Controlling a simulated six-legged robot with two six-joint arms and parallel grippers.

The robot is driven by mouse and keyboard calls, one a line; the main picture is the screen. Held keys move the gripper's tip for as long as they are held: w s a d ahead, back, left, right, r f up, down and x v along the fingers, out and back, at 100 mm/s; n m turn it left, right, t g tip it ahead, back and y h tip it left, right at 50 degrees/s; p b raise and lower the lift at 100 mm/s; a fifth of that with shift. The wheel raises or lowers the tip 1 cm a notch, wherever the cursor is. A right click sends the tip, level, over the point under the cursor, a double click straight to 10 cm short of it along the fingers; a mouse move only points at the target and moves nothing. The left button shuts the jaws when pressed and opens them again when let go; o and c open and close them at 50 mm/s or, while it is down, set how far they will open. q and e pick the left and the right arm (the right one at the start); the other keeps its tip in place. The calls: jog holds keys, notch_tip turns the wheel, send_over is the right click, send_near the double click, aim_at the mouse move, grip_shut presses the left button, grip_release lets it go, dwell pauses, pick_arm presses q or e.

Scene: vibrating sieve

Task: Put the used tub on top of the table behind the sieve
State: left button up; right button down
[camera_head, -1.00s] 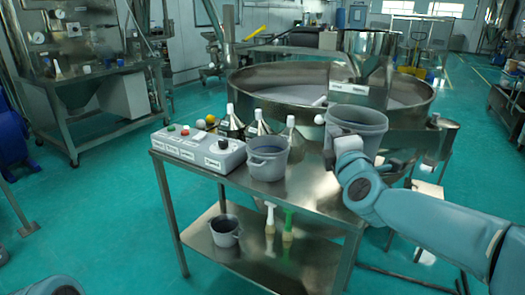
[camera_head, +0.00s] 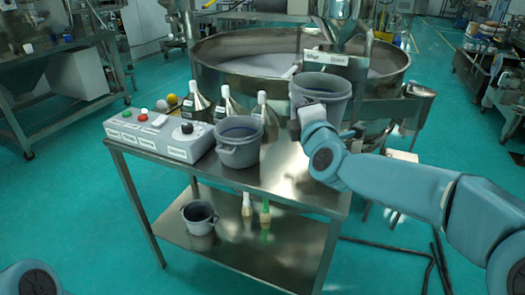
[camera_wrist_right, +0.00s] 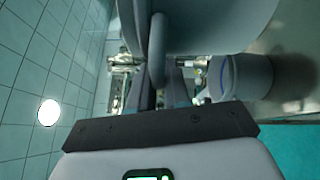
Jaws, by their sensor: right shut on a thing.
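My right gripper (camera_head: 303,113) is shut on a grey tub (camera_head: 322,88) and holds it upright above the right back part of the steel table (camera_head: 300,185), in front of the sieve. In the right wrist view the held tub (camera_wrist_right: 215,25) fills the top, with its handle (camera_wrist_right: 158,50) by the fingers. A second grey tub (camera_head: 238,145) stands on the table top. A smaller grey tub (camera_head: 199,217) stands on the lower shelf. The big round steel sieve (camera_head: 235,73) is beyond the table. Only part of my left arm shows at the lower left; its gripper is out of view.
A control box (camera_head: 155,135) with buttons sits on the table's left. Several white-necked steel bottles (camera_head: 198,108) stand along the back edge. Two small brushes (camera_head: 265,211) stand on the lower shelf. The table's front right is bare. Cables lie on the floor at right.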

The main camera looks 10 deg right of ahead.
notch_tip(320, 180, down, 18)
jog(key=shift+b, duration=1.25)
jog(key=shift+s+r, duration=0.1)
jog(key=shift+s, duration=0.05)
jog(key=c, duration=1.1)
grip_release()
jog(key=shift+a+f, duration=0.1)
jog(key=shift+f, duration=0.1)
jog(key=shift+r, duration=0.1)
